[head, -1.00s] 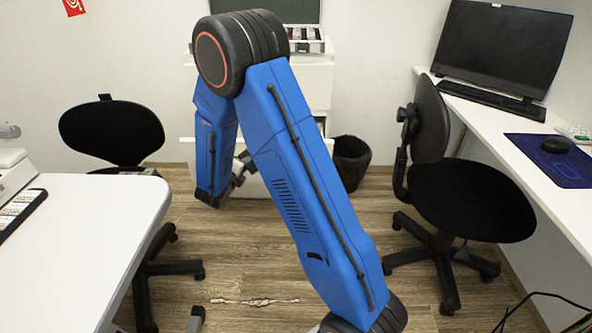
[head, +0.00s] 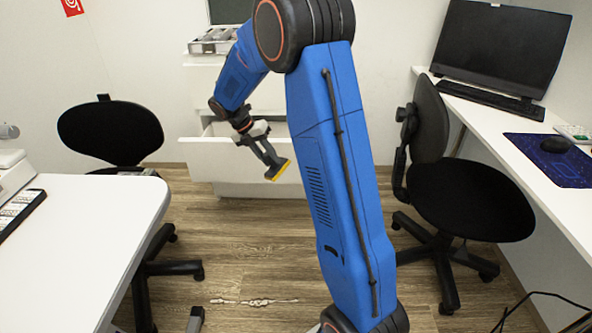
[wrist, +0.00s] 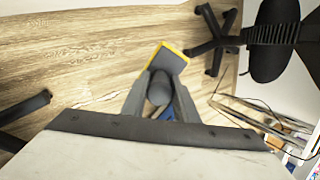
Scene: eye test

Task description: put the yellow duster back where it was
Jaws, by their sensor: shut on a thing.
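My gripper (head: 270,160) hangs in front of the open drawer (head: 232,158) of the white cabinet, at about the height of its front. It is shut on the yellow duster (head: 279,171), which shows as a small yellow strip at the fingertips. In the wrist view, my gripper (wrist: 158,84) has the duster (wrist: 171,60) between its fingertips. There the duster shows a grey face with yellow edges, tilted, over the wooden floor. The drawer's inside is only partly visible; my arm covers its right side.
An office chair (head: 108,133) stands left of the cabinet, and another chair (head: 465,200) stands at the right desk (head: 520,165). A white table (head: 85,240) fills the lower left. A case (head: 213,40) rests on the cabinet.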

